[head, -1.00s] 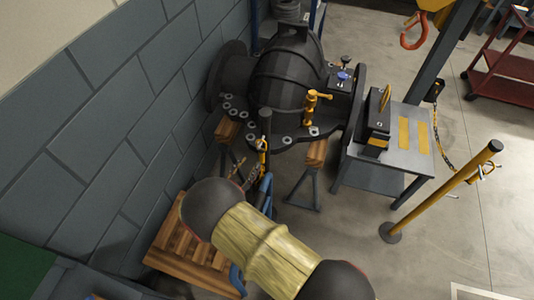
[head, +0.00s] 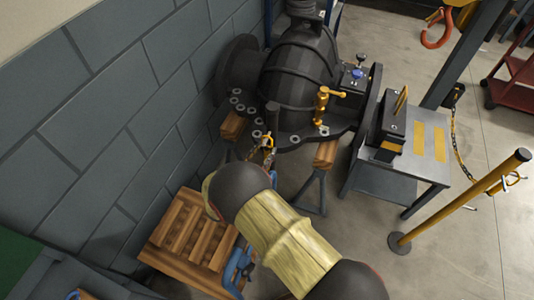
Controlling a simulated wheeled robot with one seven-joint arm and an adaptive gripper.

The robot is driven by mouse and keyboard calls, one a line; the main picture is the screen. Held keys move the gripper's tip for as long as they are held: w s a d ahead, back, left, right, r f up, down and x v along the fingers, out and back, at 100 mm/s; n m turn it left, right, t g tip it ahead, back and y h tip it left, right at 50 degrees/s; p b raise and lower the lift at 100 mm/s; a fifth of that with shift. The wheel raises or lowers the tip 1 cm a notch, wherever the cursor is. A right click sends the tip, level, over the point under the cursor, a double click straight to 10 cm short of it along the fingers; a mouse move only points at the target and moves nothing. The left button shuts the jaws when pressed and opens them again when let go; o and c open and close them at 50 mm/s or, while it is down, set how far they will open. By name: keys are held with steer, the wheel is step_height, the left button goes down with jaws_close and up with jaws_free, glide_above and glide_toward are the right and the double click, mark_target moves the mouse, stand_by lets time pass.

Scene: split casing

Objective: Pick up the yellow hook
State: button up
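A small yellow hook (head: 512,181) is at the upper part of the yellow post on the right, with a dark and yellow chain near it. Another small yellow piece (head: 267,143) shows below a dark post top in front of the casing; it is too small to tell whether it is a hook too. A larger orange hook (head: 437,28) hangs at the top right. My thick arm, with dark joints and a yellowish link, crosses the lower middle. My gripper cannot be made out; the arm may hide it.
The dark casing (head: 300,65) carries a yellow valve (head: 324,103). A grey table (head: 428,165) holds a dark box. A yellow post (head: 455,205) stands on the right. A wooden pallet (head: 185,235) lies by the wall (head: 110,130). The floor at lower right is clear.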

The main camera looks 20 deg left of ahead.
steer(key=shift+w+d, duration=0.2)
steer(key=shift+w, duration=0.7)
steer(key=shift+c, duration=0.4)
jaws_close()
